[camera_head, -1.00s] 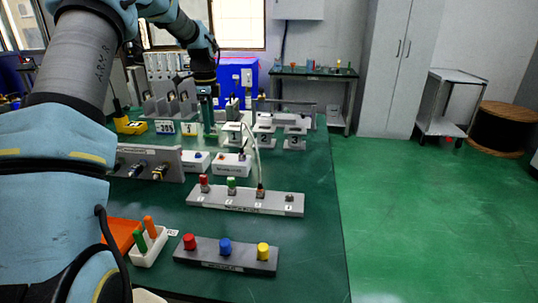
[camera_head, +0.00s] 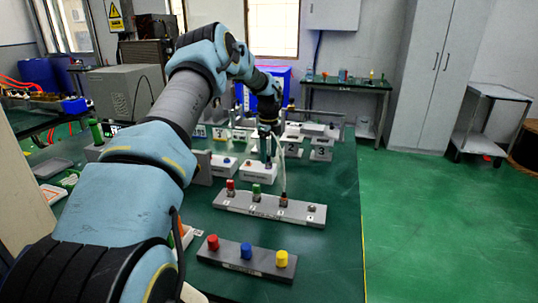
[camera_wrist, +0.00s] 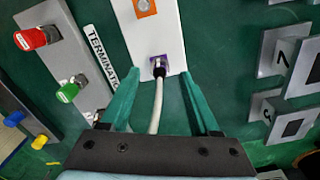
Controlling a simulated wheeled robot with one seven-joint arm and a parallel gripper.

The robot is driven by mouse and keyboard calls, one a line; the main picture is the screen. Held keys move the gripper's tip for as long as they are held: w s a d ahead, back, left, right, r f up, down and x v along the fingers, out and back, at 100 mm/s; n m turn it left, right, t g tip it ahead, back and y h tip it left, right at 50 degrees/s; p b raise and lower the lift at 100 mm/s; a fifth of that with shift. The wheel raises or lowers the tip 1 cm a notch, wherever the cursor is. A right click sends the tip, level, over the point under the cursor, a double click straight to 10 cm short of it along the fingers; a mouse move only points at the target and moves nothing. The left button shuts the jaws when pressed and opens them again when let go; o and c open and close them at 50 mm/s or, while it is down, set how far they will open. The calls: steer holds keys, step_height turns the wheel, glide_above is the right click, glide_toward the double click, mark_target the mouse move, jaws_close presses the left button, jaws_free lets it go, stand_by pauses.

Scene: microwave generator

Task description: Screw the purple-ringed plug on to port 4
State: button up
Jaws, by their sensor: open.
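The purple-ringed plug (camera_wrist: 158,69) sits on a white box (camera_wrist: 160,38) in the wrist view, with a white cable running back beneath my gripper (camera_wrist: 160,76). My gripper is open, its two teal fingers either side of the cable, fingertips near the plug; contact is not visible. In the head view my gripper (camera_head: 269,138) points down above the white boxes, and the plug cannot be made out. The grey termination strip (camera_head: 241,204) stands nearer, with a red cap, a green cap and a cabled fitting (camera_head: 284,200). Port 4 (camera_head: 311,208) is at its right end, uncapped.
A dark board (camera_head: 230,256) with red, blue and yellow caps lies in front of the strip. Numbered grey blocks (camera_head: 321,150) stand right of my gripper. The green table (camera_head: 335,240) is clear to the right of the strip.

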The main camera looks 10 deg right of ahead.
steer(key=shift+f, duration=0.75)
steer(key=shift+c, duration=0.4)
jaws_close()
